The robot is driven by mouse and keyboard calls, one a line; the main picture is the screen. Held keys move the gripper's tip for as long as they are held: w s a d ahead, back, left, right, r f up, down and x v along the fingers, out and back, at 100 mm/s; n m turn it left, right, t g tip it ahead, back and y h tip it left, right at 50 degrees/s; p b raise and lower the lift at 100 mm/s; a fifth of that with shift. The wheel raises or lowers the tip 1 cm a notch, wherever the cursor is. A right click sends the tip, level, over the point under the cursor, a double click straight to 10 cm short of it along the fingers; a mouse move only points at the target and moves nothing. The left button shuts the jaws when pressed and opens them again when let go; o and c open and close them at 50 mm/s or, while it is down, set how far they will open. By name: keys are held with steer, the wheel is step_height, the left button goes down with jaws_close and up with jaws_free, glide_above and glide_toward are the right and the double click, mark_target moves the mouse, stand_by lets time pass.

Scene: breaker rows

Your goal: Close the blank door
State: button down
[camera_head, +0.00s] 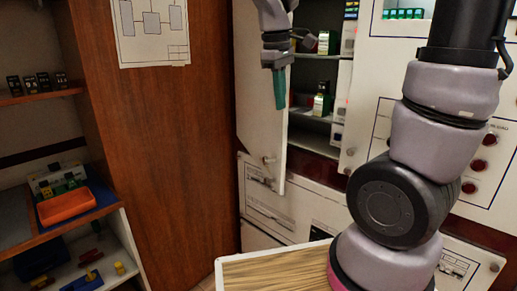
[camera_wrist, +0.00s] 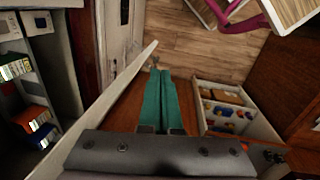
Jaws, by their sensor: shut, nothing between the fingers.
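The blank door (camera_head: 258,105) is a plain white panel in the head view. It stands swung open at the left of a shelved cabinet, with a small knob low on its face. In the wrist view the door (camera_wrist: 95,110) shows edge-on as a slanted pale strip. My gripper (camera_head: 280,104) hangs in front of the door's upper right part in the head view. Its green fingers (camera_wrist: 160,100) are together and empty, just right of the door strip in the wrist view. I cannot tell whether they touch the door.
Cabinet shelves (camera_head: 312,116) with small breakers lie open right of the door. A white panel with red buttons (camera_head: 478,165) stands farther right. A brown wooden wall (camera_head: 160,150) is at left, beside shelves with an orange tray (camera_head: 66,206). A wood-topped table (camera_head: 275,272) stands in front.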

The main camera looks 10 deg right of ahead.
mark_target(276, 153)
steer(key=w+a+f+n+h, duration=0.75)
steer(key=a+f+n, duration=0.25)
steer(key=a+n, duration=0.2)
steer(key=x, duration=0.9)
steer(key=shift+s+d+f, duration=0.2)
steer(key=shift+s+d, duration=0.05)
steer(key=shift+s, duration=0.1)
steer(key=d, duration=0.3)
steer(key=shift+w+d+f, duration=0.1)
steer(key=shift+w+d, duration=0.05)
steer(key=shift+w, duration=0.1)
steer(key=shift+d, duration=0.4)
steer(key=shift+d, duration=0.15)
